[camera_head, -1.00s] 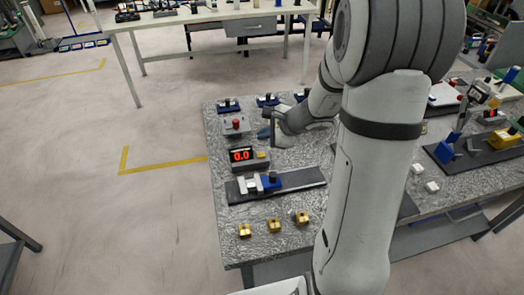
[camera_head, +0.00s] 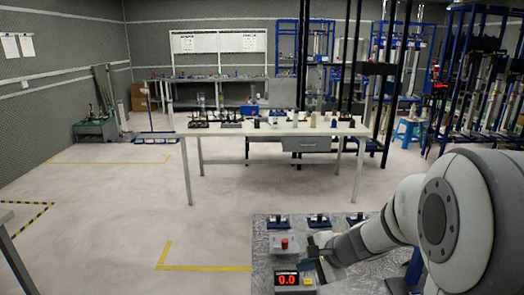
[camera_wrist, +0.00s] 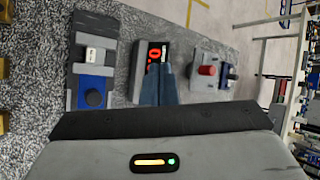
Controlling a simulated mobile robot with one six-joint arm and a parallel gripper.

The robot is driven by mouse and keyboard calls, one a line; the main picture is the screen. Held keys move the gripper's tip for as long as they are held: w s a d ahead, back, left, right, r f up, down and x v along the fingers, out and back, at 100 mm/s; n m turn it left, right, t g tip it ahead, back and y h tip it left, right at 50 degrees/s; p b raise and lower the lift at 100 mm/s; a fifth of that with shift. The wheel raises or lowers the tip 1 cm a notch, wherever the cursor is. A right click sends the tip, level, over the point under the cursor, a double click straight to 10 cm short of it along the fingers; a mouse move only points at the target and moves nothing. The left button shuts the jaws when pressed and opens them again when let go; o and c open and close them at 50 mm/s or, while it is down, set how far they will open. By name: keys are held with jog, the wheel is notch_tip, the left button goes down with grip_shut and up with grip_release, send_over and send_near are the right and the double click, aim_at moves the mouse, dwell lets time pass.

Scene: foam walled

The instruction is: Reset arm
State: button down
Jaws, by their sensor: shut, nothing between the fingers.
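My gripper (camera_wrist: 158,84) shows in the wrist view with its two blue-grey fingers together and nothing between them. It is over the near table, in front of a small box with a red digit display (camera_wrist: 153,53). In the head view my gripper (camera_head: 313,248) is small and partly covered by my arm, just right of and above the display box (camera_head: 288,281), which reads 0.0. A grey box with a red button (camera_head: 286,246) stands behind the display.
The near grey-speckled table (camera_head: 262,232) also holds several blue-and-black blocks along its back edge. In the wrist view a blue-and-white fixture (camera_wrist: 94,75) lies left of the fingers. A long white table (camera_head: 270,127) stands farther back, with open floor between and to the left.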

jog(key=s+d+r+n+g+h, duration=0.1)
jog(key=s+r+n+h, duration=0.2)
jog(key=s+n, duration=0.3)
jog(key=s+d+r+n+g+h, duration=0.1)
jog(key=s+d+r+n+h, duration=0.1)
jog(key=s+n, duration=0.5)
jog(key=shift+s+r+n+h, duration=0.3)
jog(key=shift+s+r+h, duration=0.5)
jog(key=shift+s, duration=2.1)
jog(key=shift+d+r, duration=0.1)
